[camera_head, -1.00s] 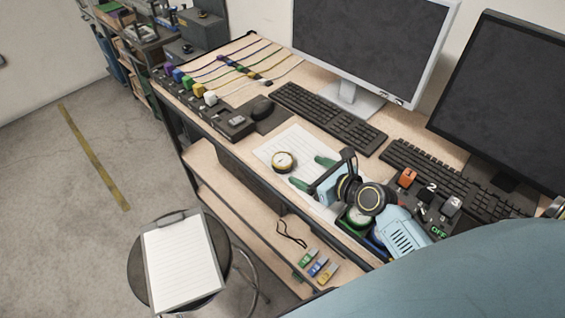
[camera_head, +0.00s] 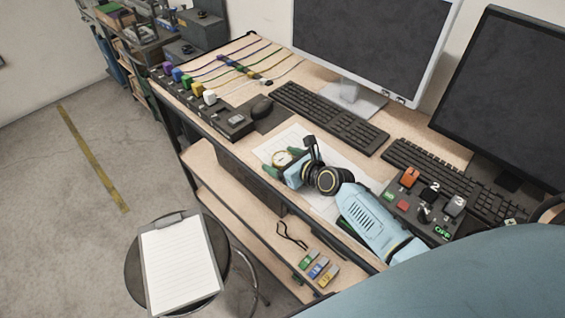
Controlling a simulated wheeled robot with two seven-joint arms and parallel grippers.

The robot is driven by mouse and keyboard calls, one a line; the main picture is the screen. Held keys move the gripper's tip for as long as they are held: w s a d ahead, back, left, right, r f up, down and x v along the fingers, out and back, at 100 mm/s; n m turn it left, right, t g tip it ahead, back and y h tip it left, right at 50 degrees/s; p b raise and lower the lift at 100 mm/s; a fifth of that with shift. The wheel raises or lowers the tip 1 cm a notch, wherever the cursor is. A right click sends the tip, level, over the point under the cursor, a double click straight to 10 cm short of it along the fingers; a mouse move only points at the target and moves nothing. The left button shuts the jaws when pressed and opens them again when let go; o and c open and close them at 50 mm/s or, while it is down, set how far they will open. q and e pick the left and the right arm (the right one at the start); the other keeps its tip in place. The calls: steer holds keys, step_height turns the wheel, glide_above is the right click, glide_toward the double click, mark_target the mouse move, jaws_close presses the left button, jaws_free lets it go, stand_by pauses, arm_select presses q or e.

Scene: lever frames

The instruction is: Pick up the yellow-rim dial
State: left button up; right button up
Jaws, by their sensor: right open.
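The yellow-rim dial (camera_head: 281,158) is a small round gauge with a pale face and a yellow rim. It lies on the white paper on the desk. My right gripper (camera_head: 283,162) is at the dial, with its green-tipped fingers apart, one to the left of the dial and one to the right. Part of the dial's lower right side is hidden by the gripper. I cannot tell whether the fingers touch it. My left gripper is not in view.
The white paper (camera_head: 328,208) lies partly under my right arm. Keyboards (camera_head: 330,117), two monitors (camera_head: 375,45) and a lever box (camera_head: 403,205) stand around it. A clipboard (camera_head: 180,262) lies on the stool.

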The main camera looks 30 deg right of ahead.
mark_target(282, 158)
steer(key=c, duration=1.1)
step_height(282, 158, up, 10)
steer(key=p, duration=0.3)
steer(key=shift+n+y, duration=0.5)
steer(key=shift+y, duration=0.3)
steer(key=s+a+b, duration=0.1)
steer(key=b, duration=0.1)
steer(key=s+a+r+b, duration=0.1)
steer(key=b, duration=0.1)
steer(key=s+a+b, duration=0.1)
steer(key=b, duration=0.1)
steer(key=shift+r, duration=0.25)
steer(key=shift+n+g+y, duration=0.4)
steer(key=shift+n, duration=0.2)
steer(key=s+b, duration=0.2)
steer(key=s+a+r+b, duration=0.1)
steer(key=s+b, duration=0.1)
steer(key=s+a+b, duration=0.1)
steer(key=s+b, duration=0.1)
steer(key=shift+s+r, duration=0.3)
steer(key=shift+r, duration=0.05)
steer(key=shift+s+r, duration=0.2)
steer(key=shift+s, duration=0.15)
